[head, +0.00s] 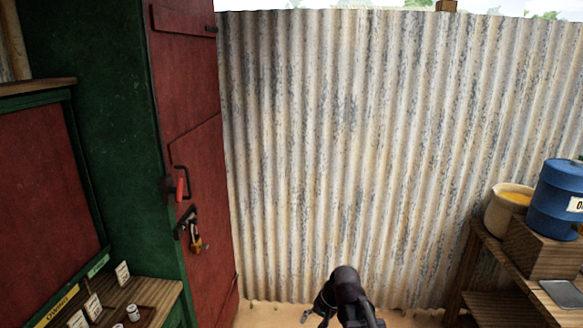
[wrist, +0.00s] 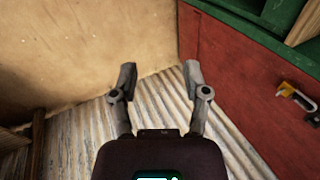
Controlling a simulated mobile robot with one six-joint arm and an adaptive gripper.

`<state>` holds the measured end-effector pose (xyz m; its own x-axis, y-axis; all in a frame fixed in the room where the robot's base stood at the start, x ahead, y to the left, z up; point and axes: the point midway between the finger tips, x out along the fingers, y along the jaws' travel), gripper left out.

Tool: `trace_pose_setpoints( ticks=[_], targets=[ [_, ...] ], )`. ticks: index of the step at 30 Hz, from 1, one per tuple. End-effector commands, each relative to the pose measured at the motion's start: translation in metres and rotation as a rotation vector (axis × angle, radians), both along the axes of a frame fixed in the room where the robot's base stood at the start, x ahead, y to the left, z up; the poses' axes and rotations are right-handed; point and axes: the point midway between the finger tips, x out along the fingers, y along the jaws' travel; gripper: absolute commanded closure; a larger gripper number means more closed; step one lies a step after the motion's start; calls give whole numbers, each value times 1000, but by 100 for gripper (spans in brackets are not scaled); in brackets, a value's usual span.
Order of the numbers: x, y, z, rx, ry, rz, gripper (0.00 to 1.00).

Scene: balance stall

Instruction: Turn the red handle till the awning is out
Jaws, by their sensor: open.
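No awning shows in either view.
Below the handle hangs a dark and yellow latch-like fitting (head: 192,230), its yellow part also in the wrist view (wrist: 297,97). A corrugated wall (head: 340,130) stands behind. A blue barrel (head: 558,200) and a bucket (head: 506,212) stand right. Small cards and cups stand lower left.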

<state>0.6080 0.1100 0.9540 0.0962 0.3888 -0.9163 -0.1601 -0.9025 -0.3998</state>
Motion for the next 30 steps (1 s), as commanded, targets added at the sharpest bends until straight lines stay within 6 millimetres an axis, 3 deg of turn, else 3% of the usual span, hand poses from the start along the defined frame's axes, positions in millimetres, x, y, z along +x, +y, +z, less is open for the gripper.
trace_pose_setpoints(
  ticks=[1, 6, 11, 16, 30],
  targets=[
    [-15, -19, -3, -63, 2, 24, 40],
    [-46, -71, -11, -255, 25, 106, 40],
    [-65, -101, -13, -368, 52, 156, 40],
    [-71, -110, -13, -410, 64, 180, 40],
    [-70, -110, -13, -410, 63, 179, 40]
  ],
)
